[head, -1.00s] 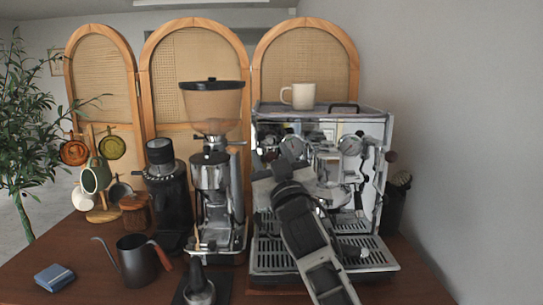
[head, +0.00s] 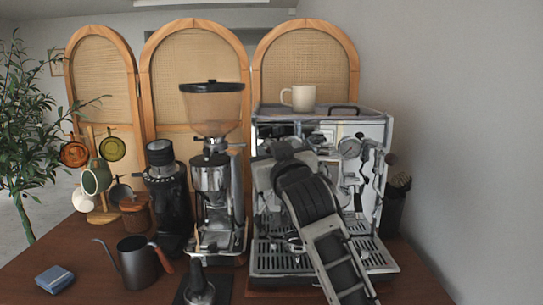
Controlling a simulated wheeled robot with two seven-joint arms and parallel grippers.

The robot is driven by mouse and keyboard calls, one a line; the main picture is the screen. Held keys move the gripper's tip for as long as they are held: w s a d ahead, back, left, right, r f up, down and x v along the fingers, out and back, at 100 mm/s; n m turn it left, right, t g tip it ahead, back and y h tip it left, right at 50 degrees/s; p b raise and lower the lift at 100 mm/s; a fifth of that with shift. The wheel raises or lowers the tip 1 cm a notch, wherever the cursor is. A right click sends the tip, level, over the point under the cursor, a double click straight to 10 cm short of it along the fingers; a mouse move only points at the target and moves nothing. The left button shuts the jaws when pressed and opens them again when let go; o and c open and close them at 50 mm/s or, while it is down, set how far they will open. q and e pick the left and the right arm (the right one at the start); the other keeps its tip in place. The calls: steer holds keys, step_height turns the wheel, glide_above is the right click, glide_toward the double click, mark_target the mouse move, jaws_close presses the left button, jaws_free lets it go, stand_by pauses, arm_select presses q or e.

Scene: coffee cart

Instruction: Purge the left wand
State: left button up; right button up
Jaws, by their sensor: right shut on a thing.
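The espresso machine (head: 376,131) stands at the right of the cart, chrome-fronted, with a drip tray (head: 268,262) below. My right arm rises from the bottom edge across its front. My right gripper (head: 264,176) is at the machine's upper left front, at the height of the dark right knob (head: 391,159). It is shut on what seems to be the left knob, though gripper and wrist hide the contact. The left wand is hidden behind my arm or too unclear to pick out. The right wand (head: 359,193) hangs at the machine's right side. My left gripper is not in view.
A cream mug (head: 299,97) stands on the machine's top. A grinder (head: 211,180) is close on the machine's left, with a black grinder (head: 166,195) beyond. A kettle (head: 137,262) and a blue box (head: 54,279) are at the front left.

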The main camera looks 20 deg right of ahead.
steer(key=shift+w+r+m+g, duration=0.15)
steer(key=shift+r+m+g, duration=0.1)
steer(key=shift+g, duration=0.45)
steer(key=shift+w+r+m+g, duration=0.15)
steer(key=shift+r+g, duration=0.1)
steer(key=shift+g, duration=0.45)
steer(key=shift+d, duration=0.1)
steer(key=o, duration=0.9)
steer(key=shift+s, duration=0.15)
steer(key=s+r, duration=0.1)
steer(key=s, duration=0.4)
steer(key=s+r+b, duration=0.1)
steer(key=s, duration=0.4)
steer(key=s+b, duration=0.1)
steer(key=s, duration=0.4)
steer(key=shift+s+a+r, duration=0.2)
steer(key=shift+s+r, duration=0.05)
steer(key=shift+r, duration=0.15)
